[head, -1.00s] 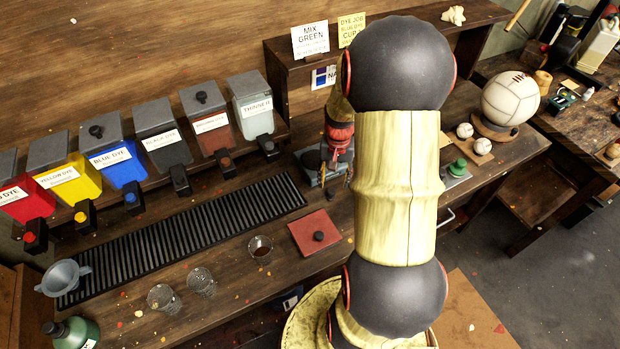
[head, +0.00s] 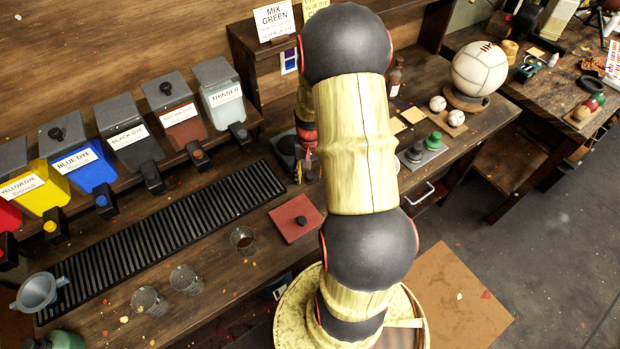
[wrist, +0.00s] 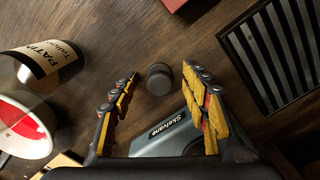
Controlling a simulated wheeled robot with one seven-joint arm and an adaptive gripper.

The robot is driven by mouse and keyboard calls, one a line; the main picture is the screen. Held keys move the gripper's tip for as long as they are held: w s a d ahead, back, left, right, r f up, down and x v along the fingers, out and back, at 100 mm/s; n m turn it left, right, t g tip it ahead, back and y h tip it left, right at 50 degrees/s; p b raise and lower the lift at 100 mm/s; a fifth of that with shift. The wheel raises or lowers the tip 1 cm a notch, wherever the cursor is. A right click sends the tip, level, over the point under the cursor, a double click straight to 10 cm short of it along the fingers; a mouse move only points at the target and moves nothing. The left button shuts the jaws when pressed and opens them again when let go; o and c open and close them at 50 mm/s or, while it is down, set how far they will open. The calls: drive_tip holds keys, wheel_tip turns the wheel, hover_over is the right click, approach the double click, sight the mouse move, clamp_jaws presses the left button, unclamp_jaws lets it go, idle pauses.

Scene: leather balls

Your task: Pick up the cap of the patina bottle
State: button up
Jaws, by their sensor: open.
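A small dark round cap (wrist: 159,79) shows in the wrist view, between my fingers and apart from both. It looks like it stands on the wooden bench, clear of any bottle. A bottle with a cream label reading "PATIN..." (wrist: 40,62) is at the left of the wrist view, partly cut off by the frame. My gripper (wrist: 159,73) is open and empty, with one finger on either side of the cap. In the head view my gripper (head: 306,165) is small and partly hidden by my arm. I cannot make out the cap there.
A black slotted grate (wrist: 275,50) and a dark red pad (head: 296,217) are near. Dye containers (head: 85,168) line the back. Clear cups (head: 150,300) stand at the front left.

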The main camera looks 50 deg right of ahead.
drive_tip(key=shift+c, duration=1.1)
drive_tip(key=c, duration=0.7)
drive_tip(key=shift+c, duration=0.6)
drive_tip(key=shift+r, duration=0.15)
